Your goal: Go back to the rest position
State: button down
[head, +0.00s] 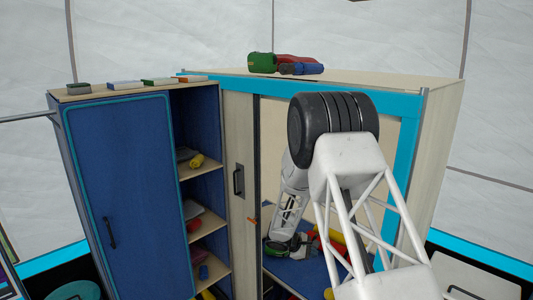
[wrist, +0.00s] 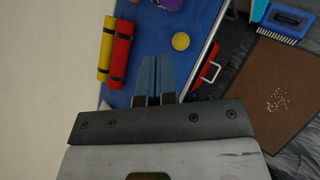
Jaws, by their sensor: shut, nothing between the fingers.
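My gripper (wrist: 157,62) shows in the wrist view with its two blue fingers together and nothing between them. It is above a blue surface (wrist: 145,30), apart from the things lying there. In the head view my arm reaches toward the open cabinet (head: 408,120), and I cannot make out the fingertips there. The task names no object to handle.
A yellow roll (wrist: 106,48) and a red roll (wrist: 121,52) lie left of my fingers. A yellow round thing (wrist: 181,41) and a red handle (wrist: 209,70) are to the right. A brown mat (wrist: 265,75) holds crumbs. A blue cupboard door (head: 125,190) stands left.

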jog(key=s+d+r+m+g+y, duration=0.15)
jog(key=s+r+m, duration=0.25)
jog(key=s+r, duration=0.85)
jog(key=s+d+r+m+y, duration=0.2)
jog(key=s+r+m+y, duration=0.1)
jog(key=s+r, duration=0.95)
jog(key=s+a+r+m+t+y, duration=0.1)
jog(key=s+r, duration=0.4)
jog(key=s, duration=0.9)
jog(key=s+a+r+m+t+y, duration=0.1)
jog(key=s+r+m+y, duration=0.3)
jog(key=s, duration=1.1)
jog(key=shift+a+r+m, duration=0.5)
jog(key=shift+a+m, duration=0.15)
jog(key=shift+m, duration=0.05)
